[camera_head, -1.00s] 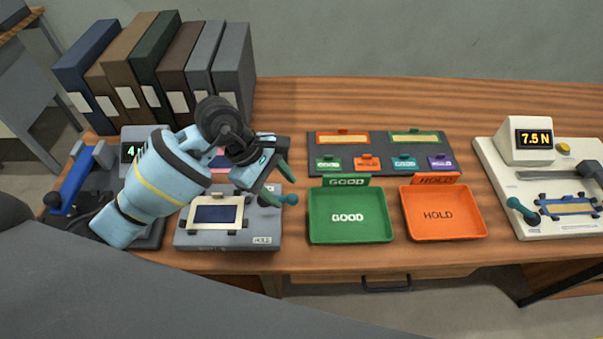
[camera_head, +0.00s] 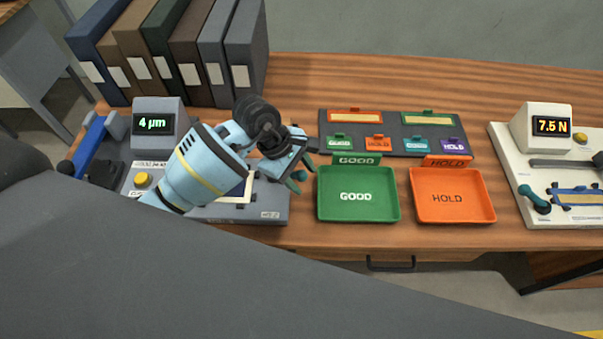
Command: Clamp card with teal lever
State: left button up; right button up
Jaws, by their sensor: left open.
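A grey fixture (camera_head: 268,205) stands on the left part of the desk. It bears a cream-framed card (camera_head: 243,190) with a dark blue middle, largely hidden behind my left arm. A lever with a teal knob (camera_head: 299,176) sticks out at the fixture's right side. My left gripper (camera_head: 300,174) is open, with its green-tipped fingers around or just over the teal knob. I cannot tell whether they touch it. The lever's stem is mostly hidden by the gripper. My right gripper is not in view.
A green GOOD tray (camera_head: 357,212) stands close right of the gripper, with an orange HOLD tray (camera_head: 450,210) beyond it. A dark label board (camera_head: 392,133) lies behind them. A gauge reading 4 µm (camera_head: 154,124) is at left. A white 7.5 N tester (camera_head: 510,160) with another teal handle is at right.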

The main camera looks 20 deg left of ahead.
pick_arm(q)
jog(key=shift+f, duration=0.1)
grip_shut()
dwell(0.3)
